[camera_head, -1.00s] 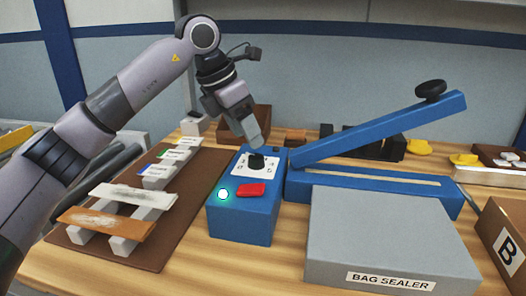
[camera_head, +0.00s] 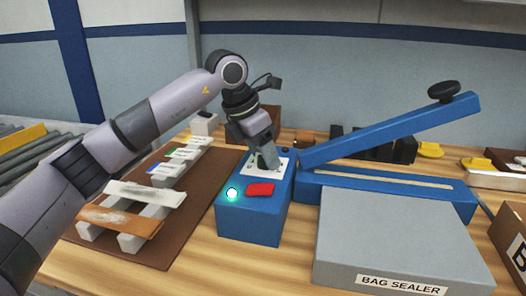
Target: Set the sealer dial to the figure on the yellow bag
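The sealer's blue control box (camera_head: 248,223) stands in the middle. Its white dial plate (camera_head: 250,170) is on top, partly covered by my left gripper. My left gripper (camera_head: 268,163) points down at the plate, with its fingertips at the dial. The black dial knob is hidden behind the fingers, so I cannot tell whether they grip it or what it is set to. A small pale piece with a yellow mark (camera_head: 187,139) stands in the row on the brown board; its figure is too small to read. My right gripper is not in view.
The control box has a red button (camera_head: 260,189) and a lit green lamp (camera_head: 232,194). The bag sealer (camera_head: 400,240), with its raised blue arm (camera_head: 395,128), stands to the right. A brown board (camera_head: 190,215) with a rack holding two strips lies left.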

